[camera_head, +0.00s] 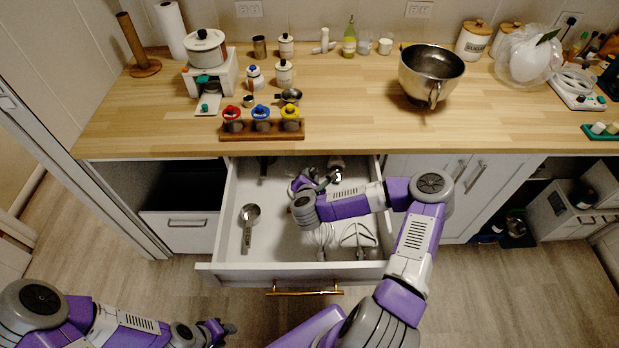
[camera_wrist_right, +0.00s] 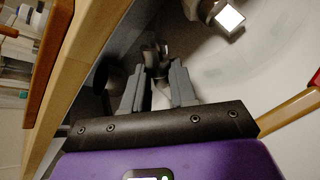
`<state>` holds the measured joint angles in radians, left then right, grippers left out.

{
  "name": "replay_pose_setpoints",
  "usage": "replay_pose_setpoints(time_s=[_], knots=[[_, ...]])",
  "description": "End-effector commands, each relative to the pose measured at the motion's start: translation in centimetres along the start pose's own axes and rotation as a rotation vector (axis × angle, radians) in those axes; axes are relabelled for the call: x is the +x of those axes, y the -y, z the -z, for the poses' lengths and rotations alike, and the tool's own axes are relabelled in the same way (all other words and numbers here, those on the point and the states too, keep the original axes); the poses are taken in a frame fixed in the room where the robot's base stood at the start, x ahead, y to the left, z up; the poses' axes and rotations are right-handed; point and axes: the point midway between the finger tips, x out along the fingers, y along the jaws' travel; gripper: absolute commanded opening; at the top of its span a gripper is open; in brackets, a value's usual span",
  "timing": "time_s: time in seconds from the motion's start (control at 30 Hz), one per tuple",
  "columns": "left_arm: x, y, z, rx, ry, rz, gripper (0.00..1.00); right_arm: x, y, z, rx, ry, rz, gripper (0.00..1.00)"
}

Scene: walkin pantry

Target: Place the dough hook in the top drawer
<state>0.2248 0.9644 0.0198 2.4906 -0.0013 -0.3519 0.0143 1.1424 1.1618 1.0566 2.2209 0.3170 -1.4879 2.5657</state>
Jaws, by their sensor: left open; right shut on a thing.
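The top drawer (camera_head: 290,268) stands pulled out below the counter, with a gold handle on its front. My right arm reaches over it from the right. My right gripper (camera_head: 306,183) is low over the back half of the drawer, and its fingers also show in the right wrist view (camera_wrist_right: 157,88). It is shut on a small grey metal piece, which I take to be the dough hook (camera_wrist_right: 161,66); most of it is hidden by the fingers. I cannot tell whether it touches the drawer floor. My left gripper (camera_head: 222,329) is open and empty, low at the front left.
The drawer holds a metal scoop (camera_head: 248,225) at left, a whisk (camera_head: 321,238) and a flat beater (camera_head: 358,238) at front right. The counter edge (camera_head: 180,155) overhangs the drawer's back. A mixing bowl (camera_head: 430,75) stands above. The drawer's middle left floor is clear.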

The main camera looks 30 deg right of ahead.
Motion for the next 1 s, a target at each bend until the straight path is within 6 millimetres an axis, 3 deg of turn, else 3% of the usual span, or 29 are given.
replay_pose_setpoints(time_s=[0.13, 0.17, 0.3, 0.67, 0.87, 1.0], knots=[[0.2, 0.1, 0.0, 0.000, 0.000, 0.000, 0.43, 0.2, 0.2, 0.3, 0.000, 0.000, 0.000, 0.00], [0.2, 0.1, 0.0, 0.000, 0.000, 0.000, 0.43, 0.2, 0.2, 0.2, 0.000, 0.000, 0.000, 0.30], [0.2, 0.1, 0.0, 0.000, 0.000, 0.000, 0.43, 0.1, 0.2, 0.2, 0.000, 0.000, 0.000, 0.51], [-0.1, 0.0, 0.0, 0.000, 0.000, 0.000, 0.43, -0.1, -0.1, -0.1, 0.000, 0.000, 0.000, 0.52], [-0.8, -0.3, 0.0, 0.000, 0.000, 0.000, 0.43, -3.1, -0.2, -0.1, -0.001, -0.003, -0.002, 0.52], [-1.5, -0.6, -0.1, 0.000, 0.000, 0.000, 0.43, -6.6, -0.2, -0.1, -0.002, -0.004, -0.003, 0.52]])
